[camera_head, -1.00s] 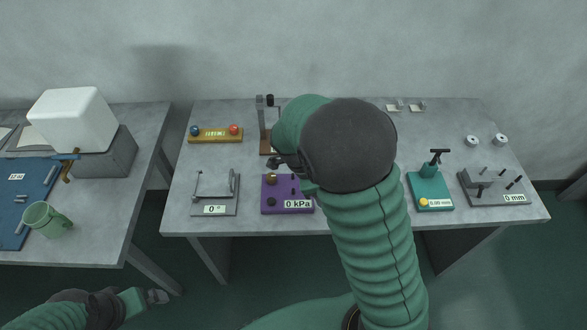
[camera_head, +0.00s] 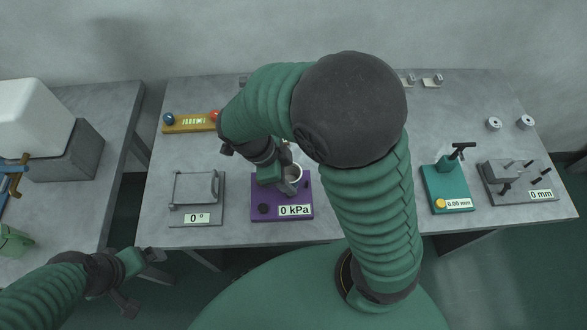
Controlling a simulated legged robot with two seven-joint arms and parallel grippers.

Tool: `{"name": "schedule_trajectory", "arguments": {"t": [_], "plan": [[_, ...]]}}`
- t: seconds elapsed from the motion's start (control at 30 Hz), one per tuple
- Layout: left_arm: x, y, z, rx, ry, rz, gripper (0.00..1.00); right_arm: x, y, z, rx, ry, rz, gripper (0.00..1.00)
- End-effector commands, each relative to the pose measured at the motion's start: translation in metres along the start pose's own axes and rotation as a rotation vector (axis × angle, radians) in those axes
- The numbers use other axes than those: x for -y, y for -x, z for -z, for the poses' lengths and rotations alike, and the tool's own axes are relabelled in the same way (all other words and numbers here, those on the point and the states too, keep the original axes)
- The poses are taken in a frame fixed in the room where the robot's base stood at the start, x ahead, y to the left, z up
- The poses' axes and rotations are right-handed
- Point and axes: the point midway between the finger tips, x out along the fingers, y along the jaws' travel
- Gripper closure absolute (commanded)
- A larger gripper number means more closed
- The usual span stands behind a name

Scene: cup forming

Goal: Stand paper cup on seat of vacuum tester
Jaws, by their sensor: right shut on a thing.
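The vacuum tester is a purple block (camera_head: 284,209) with a "0 kPa" display and a dark knob, near the front edge of the middle table. My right gripper (camera_head: 286,180) is over its back part, shut on the paper cup (camera_head: 297,172). The cup shows as a small white rim with a grey inside, roughly upright. The gripper and arm hide part of the cup and the tester's seat, so I cannot tell whether the cup touches the seat. My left gripper (camera_head: 140,281) is at the lower left, open and empty, off the table's front edge.
A teal gauge (camera_head: 446,190) and a grey 0 mm fixture (camera_head: 519,182) stand to the right. A green mug (camera_head: 14,241) is on the left table.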

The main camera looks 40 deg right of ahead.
Motion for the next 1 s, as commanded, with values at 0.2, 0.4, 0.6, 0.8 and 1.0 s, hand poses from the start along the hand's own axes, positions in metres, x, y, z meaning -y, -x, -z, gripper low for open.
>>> {"name": "schedule_trajectory", "arguments": {"t": [0.2,0.4,0.6,0.8,1.0], "plan": [[0.001,-0.003,-0.001,-0.001,0.002,0.0,0.0,-0.002,-0.011,0.006,-0.035,-0.004,-0.005,0.46],[0.001,-0.002,-0.001,-0.001,0.002,0.001,0.0,-0.002,-0.009,0.005,-0.032,-0.003,-0.002,0.31],[0.001,-0.002,0.0,-0.001,0.002,0.001,0.0,-0.002,-0.007,0.005,-0.029,-0.003,-0.001,0.31],[0.001,0.004,0.001,-0.001,0.002,0.001,0.0,-0.001,0.021,0.003,-0.024,-0.003,0.002,0.31],[0.001,0.012,0.003,-0.001,0.002,0.0,0.0,-0.001,0.074,0.002,-0.023,-0.003,0.003,0.31]]}}
